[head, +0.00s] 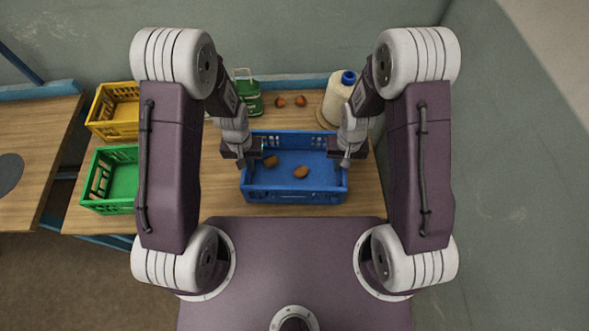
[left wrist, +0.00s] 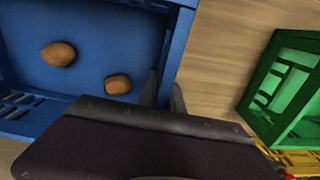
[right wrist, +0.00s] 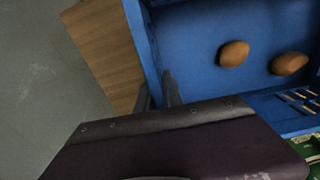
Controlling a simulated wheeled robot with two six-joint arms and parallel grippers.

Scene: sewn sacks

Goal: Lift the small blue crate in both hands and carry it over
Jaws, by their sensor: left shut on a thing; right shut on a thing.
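The small blue crate (head: 295,197) is on the wooden table in front of me, with two brown potato-like things (head: 301,172) inside. My left gripper (head: 243,160) is shut on the crate's left wall. In the left wrist view its fingers (left wrist: 163,95) straddle the blue wall (left wrist: 172,60). My right gripper (head: 346,160) is shut on the crate's right wall. In the right wrist view its fingers (right wrist: 158,95) sit on either side of that wall (right wrist: 146,50). I cannot tell whether the crate's bottom touches the table.
A green crate (head: 118,206) and a yellow crate (head: 117,128) stand on the left of the table (head: 220,190). Behind the blue crate are a green container (head: 247,100), small brown round things (head: 300,101) and a white jug with a blue cap (head: 337,102). A wall is close on the right.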

